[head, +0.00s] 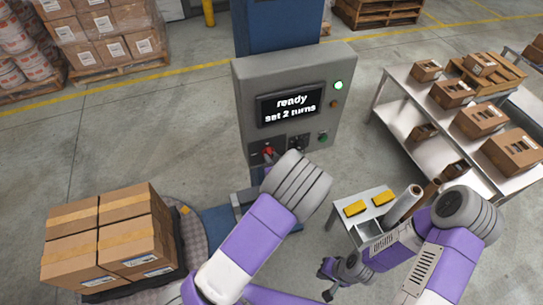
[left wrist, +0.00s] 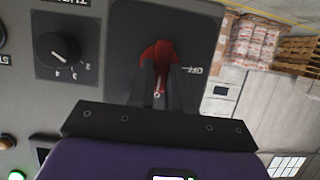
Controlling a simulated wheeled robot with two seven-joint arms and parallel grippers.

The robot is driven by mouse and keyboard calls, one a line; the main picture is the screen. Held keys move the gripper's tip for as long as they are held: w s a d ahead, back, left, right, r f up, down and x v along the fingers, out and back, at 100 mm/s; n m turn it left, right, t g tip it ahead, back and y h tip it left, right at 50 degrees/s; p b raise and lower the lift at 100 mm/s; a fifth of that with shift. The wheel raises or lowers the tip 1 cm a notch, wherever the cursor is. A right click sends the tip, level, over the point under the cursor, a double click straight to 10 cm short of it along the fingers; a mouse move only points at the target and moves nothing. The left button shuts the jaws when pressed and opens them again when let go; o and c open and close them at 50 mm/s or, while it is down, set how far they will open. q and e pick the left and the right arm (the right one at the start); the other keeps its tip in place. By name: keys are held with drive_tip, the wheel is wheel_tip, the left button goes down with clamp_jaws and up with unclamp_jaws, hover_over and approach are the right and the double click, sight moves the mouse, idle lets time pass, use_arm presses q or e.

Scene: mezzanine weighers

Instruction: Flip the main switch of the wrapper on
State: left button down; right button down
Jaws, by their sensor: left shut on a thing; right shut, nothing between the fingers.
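The wrapper's grey control box (head: 246,92) stands on a blue column. Its screen (head: 290,107) is lit and reads "ready, set 2 turns". The red main switch (head: 268,151) is at the lower left of the box face. In the left wrist view the red switch (left wrist: 158,52) sits on a dark plate with an OFF mark beside it. My left gripper (left wrist: 160,88) is shut on the switch's handle and partly hides it. My right gripper (head: 328,291) is shut and empty, low beside the small table.
A green lamp (head: 338,85) glows on the box; a dial (left wrist: 58,48) is beside the switch. Stacked cartons (head: 100,240) stand on the turntable at left. A small table (head: 372,198) holds yellow items. A metal bench (head: 393,92) with boxes is at right.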

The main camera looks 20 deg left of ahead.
idle(0.4)
use_arm(q)
drive_tip(key=c, duration=1)
unclamp_jaws()
drive_tip(key=shift+c, duration=0.2)
drive_tip(key=v, duration=0.7)
drive_tip(key=shift+s+d, duration=0.2)
